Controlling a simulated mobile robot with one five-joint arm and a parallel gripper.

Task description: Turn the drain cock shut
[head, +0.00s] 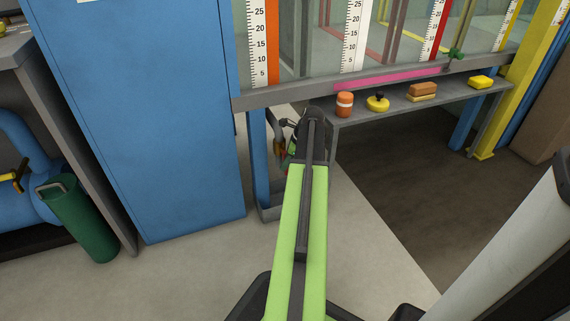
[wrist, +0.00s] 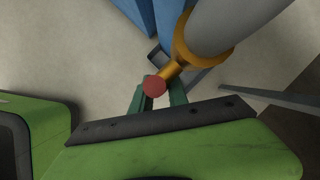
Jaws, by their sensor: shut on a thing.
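The drain cock shows in the wrist view as a brass fitting (wrist: 182,50) on the end of a thick grey pipe, with a short brass stem and a round red end (wrist: 154,86). My gripper (wrist: 157,93) has its two green fingers on either side of the red end and is shut on it. The fingers partly hide the handle, so I cannot tell its exact angle. In the head view my green arm reaches forward to the flume's left end, and the wrist hides most of the cock and the fingers.
A tall blue cabinet (head: 150,110) stands just left of my arm. A grey shelf (head: 445,98) right of the wrist holds an orange jar (head: 344,104), a yellow knobbed item (head: 378,102), a brown brush or block (head: 422,91) and a yellow sponge (head: 480,82).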

